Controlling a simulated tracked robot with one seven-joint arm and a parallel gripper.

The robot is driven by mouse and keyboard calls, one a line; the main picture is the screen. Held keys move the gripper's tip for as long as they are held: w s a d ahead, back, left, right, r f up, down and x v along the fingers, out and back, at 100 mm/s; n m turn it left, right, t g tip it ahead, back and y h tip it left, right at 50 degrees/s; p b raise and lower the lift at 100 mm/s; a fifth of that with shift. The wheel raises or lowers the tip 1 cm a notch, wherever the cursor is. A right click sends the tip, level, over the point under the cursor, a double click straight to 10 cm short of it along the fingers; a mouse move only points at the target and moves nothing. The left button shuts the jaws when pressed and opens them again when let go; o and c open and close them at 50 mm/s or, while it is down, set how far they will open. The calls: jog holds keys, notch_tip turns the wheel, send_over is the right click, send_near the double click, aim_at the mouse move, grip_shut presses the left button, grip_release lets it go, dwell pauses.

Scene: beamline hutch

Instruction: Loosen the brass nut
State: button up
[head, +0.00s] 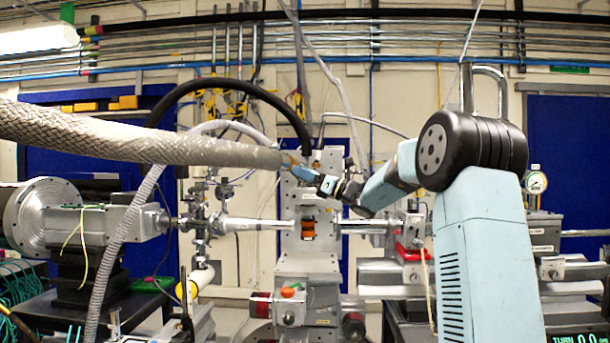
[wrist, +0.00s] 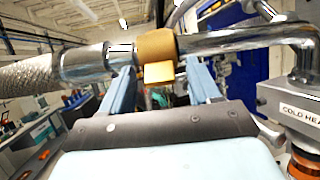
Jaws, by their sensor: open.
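The brass nut (wrist: 156,47) sits on a pipe joint in the wrist view, between the metal end of a braided hose (wrist: 28,76) and a shiny bent pipe (wrist: 250,38). My gripper (wrist: 160,76) is open, with one blue finger to the left of the nut's lower part and the other to its right. Whether either finger touches the nut cannot be told. In the head view my gripper (head: 302,170) is at the end of the thick braided hose (head: 130,137), where the nut is too small to make out clearly.
A housing labelled COLD HEAD (wrist: 298,108) stands close at the right in the wrist view. A black curved hose (head: 235,86) and a thin grey hose (head: 125,232) loop near the joint. A display (head: 578,338) at the lower right reads TURN 0.0.

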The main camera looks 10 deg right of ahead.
jog(key=shift+c, duration=0.4)
jog(key=c, duration=1)
jog(key=shift+o, duration=0.2)
jog(key=shift+f+y, duration=0.15)
jog(key=shift+y, duration=0.15)
jog(key=o, duration=1)
jog(key=shift+o, duration=0.2)
